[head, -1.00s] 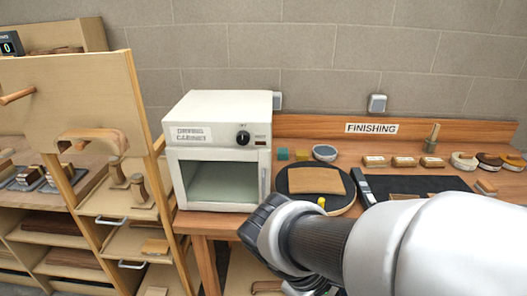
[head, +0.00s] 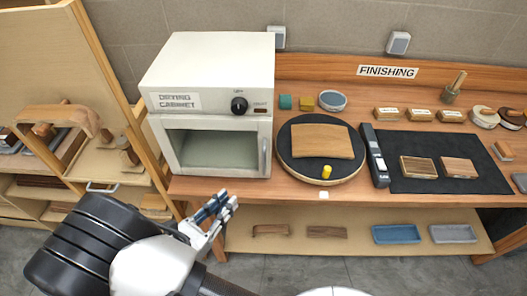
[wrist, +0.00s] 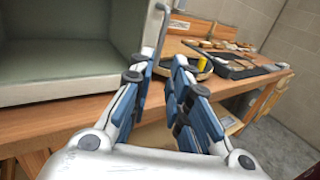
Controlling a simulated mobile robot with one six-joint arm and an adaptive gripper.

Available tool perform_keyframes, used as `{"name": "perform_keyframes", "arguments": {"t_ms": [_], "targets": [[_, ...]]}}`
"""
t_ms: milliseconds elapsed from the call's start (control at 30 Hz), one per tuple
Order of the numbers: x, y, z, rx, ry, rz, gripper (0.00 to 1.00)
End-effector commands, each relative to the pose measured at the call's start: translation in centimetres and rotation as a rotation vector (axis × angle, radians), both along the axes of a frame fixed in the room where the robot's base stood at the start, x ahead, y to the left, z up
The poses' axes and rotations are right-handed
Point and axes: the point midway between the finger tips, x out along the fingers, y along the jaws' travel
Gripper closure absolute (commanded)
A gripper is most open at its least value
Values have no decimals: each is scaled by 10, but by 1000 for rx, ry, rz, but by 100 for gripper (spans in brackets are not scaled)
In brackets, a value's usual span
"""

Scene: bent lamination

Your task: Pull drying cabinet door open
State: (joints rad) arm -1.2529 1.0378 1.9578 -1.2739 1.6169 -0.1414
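The drying cabinet (head: 205,70) is a white box with a labelled top panel and a dark knob, standing at the left end of the bench. Its windowed door (head: 172,150) looks shut. A thin vertical metal handle (head: 264,158) runs along the door's right side. My gripper (head: 227,201) is open and empty, below and in front of the handle, just off the bench edge. In the wrist view the handle (wrist: 160,25) rises just beyond the gap between my fingertips (wrist: 158,75), apart from them as far as I can see.
A round dark turntable (head: 290,170) with a wooden board and a yellow knob stands right of the cabinet. A black mat (head: 450,180) with wooden blocks lies further right. A wooden shelf unit (head: 150,165) stands left. The wooden bench front edge (head: 400,201) runs below the cabinet.

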Motion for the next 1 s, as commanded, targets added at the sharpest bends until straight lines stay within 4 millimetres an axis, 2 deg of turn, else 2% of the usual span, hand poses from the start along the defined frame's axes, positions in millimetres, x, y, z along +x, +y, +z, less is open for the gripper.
{"name": "perform_keyframes", "arguments": {"t_ms": [167, 700, 1000], "targets": [[21, -17, -1, 2, 1, -7, 83], [114, -84, -1, 5, 1, -9, 83], [137, -100, 0, 3, 1, -5, 83]]}}
